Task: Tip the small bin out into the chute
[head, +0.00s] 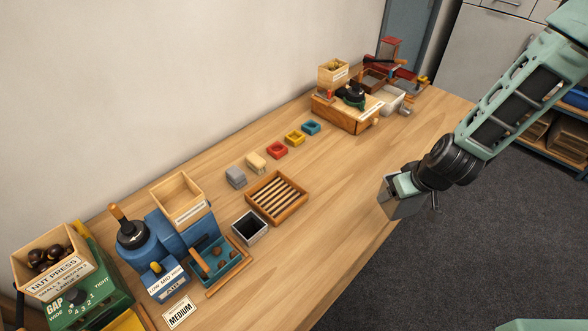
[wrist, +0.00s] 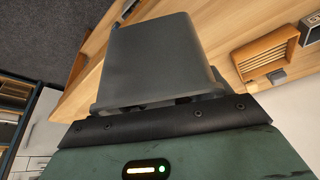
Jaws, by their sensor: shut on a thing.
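My gripper (head: 402,188) is shut on a small grey bin (head: 408,208) and holds it out by the table's right front edge, left of my wrist. In the wrist view the grey bin (wrist: 160,55) fills the middle, and its plain outer wall faces the camera. The inside of the bin and any contents are hidden. I cannot tell for certain which part is the chute. An open wooden hopper (head: 180,211) stands on the blue machine (head: 161,241) at the left, well away from the bin.
The wooden table (head: 340,200) has bare room between the slatted wooden tray (head: 277,222) and my gripper. A dark-lined open box (head: 250,238) stands beside that tray. The green nut press (head: 85,300) holds chestnuts at far left. A wooden machine (head: 340,115) stands farther back.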

